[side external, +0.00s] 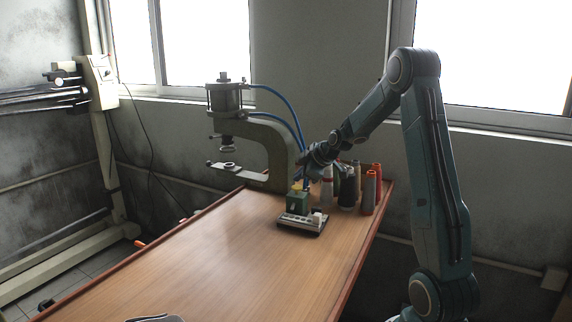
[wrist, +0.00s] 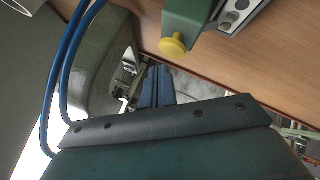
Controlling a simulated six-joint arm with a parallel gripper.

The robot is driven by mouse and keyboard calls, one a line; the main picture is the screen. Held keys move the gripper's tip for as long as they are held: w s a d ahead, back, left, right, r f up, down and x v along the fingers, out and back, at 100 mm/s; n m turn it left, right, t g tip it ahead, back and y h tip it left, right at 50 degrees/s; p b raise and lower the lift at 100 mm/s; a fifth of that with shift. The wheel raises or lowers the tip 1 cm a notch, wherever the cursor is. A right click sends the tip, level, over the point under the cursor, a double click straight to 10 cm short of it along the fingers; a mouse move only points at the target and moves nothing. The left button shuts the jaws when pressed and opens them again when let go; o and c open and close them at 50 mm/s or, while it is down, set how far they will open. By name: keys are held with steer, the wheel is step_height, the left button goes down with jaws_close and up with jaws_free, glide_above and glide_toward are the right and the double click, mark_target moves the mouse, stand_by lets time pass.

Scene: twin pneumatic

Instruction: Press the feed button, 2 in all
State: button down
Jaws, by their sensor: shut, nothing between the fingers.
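The feed button is a yellow round knob (wrist: 173,45) on a green box (wrist: 188,16) in the wrist view. In the side view the yellow knob (side external: 297,187) is small and sits at the top of the green box (side external: 297,202), near the far end of the table. My gripper (side external: 306,178) is close to the box, just above and behind it in the side view. Its fingers (wrist: 155,78) are shut and empty in the wrist view, apart from the knob in the picture. I cannot tell the exact gap between them.
A green C-shaped press (side external: 275,145) with blue hoses (side external: 285,100) stands at the table's far end, close to my gripper. Several spools (side external: 369,190) stand to the right. The front wooden table (side external: 200,265) is mostly clear.

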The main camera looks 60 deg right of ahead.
mark_target(299, 187)
stand_by(0.3)
steer(key=shift+r, duration=2.5)
steer(key=shift+a+r, duration=0.1)
steer(key=shift+a, duration=0.15)
steer(key=s+a+r+m+g+y, duration=0.1)
steer(key=s+a+r, duration=0.1)
steer(key=a, duration=0.6)
steer(key=s+a+r, duration=0.2)
steer(key=s+a, duration=0.1)
steer(key=a, duration=0.4)
steer(key=s+a+r+m+g+y, duration=0.1)
steer(key=s+a+r, duration=0.1)
steer(key=a, duration=0.6)
steer(key=s+a+f+m, duration=0.1)
steer(key=s+a, duration=0.4)
steer(key=s, duration=0.3)
steer(key=s+a+f+m+g, duration=0.1)
steer(key=s+a+m, duration=0.1)
steer(key=s+a, duration=0.4)
steer(key=s, duration=0.3)
steer(key=shift+a+f+y, duration=0.15)
steer(key=shift+f+y, duration=0.05)
steer(key=shift+y, duration=0.2)
